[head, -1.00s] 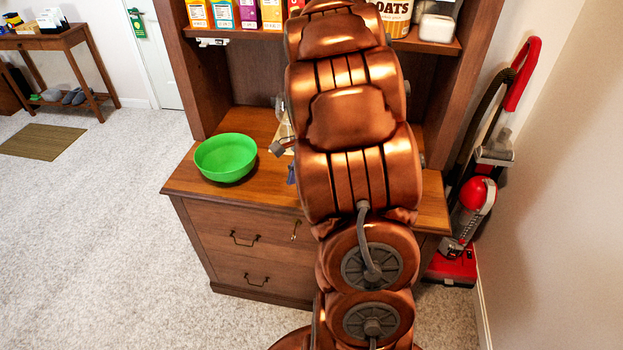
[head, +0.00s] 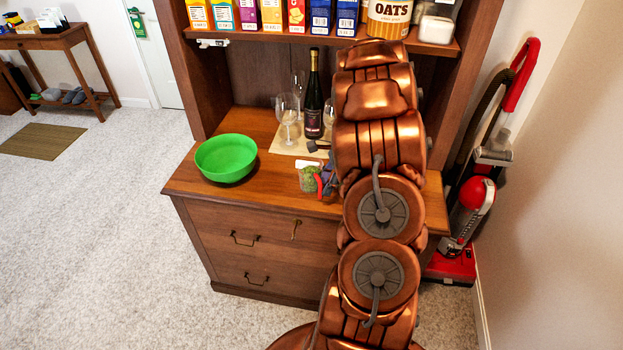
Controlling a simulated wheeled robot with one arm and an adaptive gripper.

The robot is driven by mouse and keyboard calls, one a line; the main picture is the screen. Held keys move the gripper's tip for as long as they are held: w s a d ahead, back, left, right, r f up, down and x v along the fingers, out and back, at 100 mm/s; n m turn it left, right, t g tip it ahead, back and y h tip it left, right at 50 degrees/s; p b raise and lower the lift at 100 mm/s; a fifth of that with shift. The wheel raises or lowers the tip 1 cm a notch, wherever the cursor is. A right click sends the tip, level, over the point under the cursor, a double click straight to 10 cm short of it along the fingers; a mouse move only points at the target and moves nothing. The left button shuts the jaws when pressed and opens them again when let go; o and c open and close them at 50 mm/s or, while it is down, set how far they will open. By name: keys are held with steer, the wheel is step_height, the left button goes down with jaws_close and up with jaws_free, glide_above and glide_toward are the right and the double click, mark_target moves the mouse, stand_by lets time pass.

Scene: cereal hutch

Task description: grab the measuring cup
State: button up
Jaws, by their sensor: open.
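A small clear container (head: 308,178), with green showing in it and a pale top, stands on the hutch counter near its front edge. It looks like the measuring cup, but it is too small to be sure. A red piece beside it could be its handle; I cannot tell. My gripper (head: 320,162) is mostly hidden behind my arm. Only dark grey parts show at the arm's left side, just right of and behind the container. The gripper is open, and I see nothing held in it. Whether it touches the container is unclear.
A green bowl (head: 226,158) sits left on the counter (head: 262,192). Behind are a dark bottle (head: 314,100) and wine glasses (head: 288,112) on a pale mat (head: 284,147). Cereal boxes (head: 272,14) and an oats canister (head: 389,18) stand on the shelf above. A red vacuum (head: 476,195) stands right.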

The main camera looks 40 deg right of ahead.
mark_target(320, 199)
steer(key=shift+p+x, duration=0.5)
steer(key=shift+x, duration=1.9)
steer(key=shift+r, duration=0.1)
jaws_close()
